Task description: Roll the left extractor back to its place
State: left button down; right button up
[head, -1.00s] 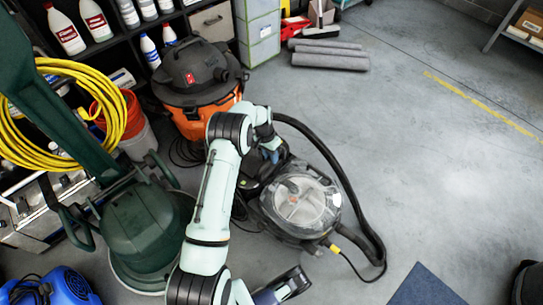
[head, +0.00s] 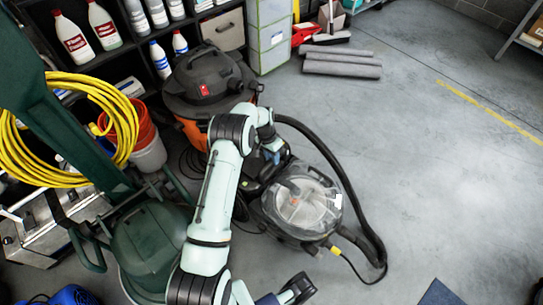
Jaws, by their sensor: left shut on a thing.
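The extractor (head: 294,204) is a low grey and black machine with a clear domed lid. It stands on the floor in the middle of the head view, with a black hose (head: 345,180) curving round its right side. My left gripper (head: 272,156) is shut at the extractor's rear handle area, on its upper left side. The fingers are mostly hidden by my wrist, so the exact grip is not visible. I cannot make out my right gripper in the view.
An orange and black shop vacuum (head: 205,85) stands just behind my arm. A green floor machine (head: 150,245) is to the left. Grey rolls (head: 342,64) lie at the back. A blue mat (head: 440,293) lies at lower right. The floor to the right is clear.

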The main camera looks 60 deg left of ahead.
pick_arm(q)
jog(key=shift+s+a, duration=0.25)
jog(key=shift+a, duration=0.1)
jog(key=c, duration=0.9)
grip_release()
jog(key=shift+w, duration=0.1)
jog(key=shift+d+r, duration=0.1)
jog(key=shift+r, duration=0.25)
jog(key=p+v, duration=0.3)
jog(key=v, duration=0.9)
jog(key=shift+r, duration=0.35)
pick_arm(e)
jog(key=r, duration=0.1)
jog(key=a+r, duration=0.1)
jog(key=r, duration=0.2)
jog(key=shift+a+r, duration=0.15)
jog(key=shift+a, duration=0.25)
pick_arm(q)
jog(key=shift+f, duration=0.1)
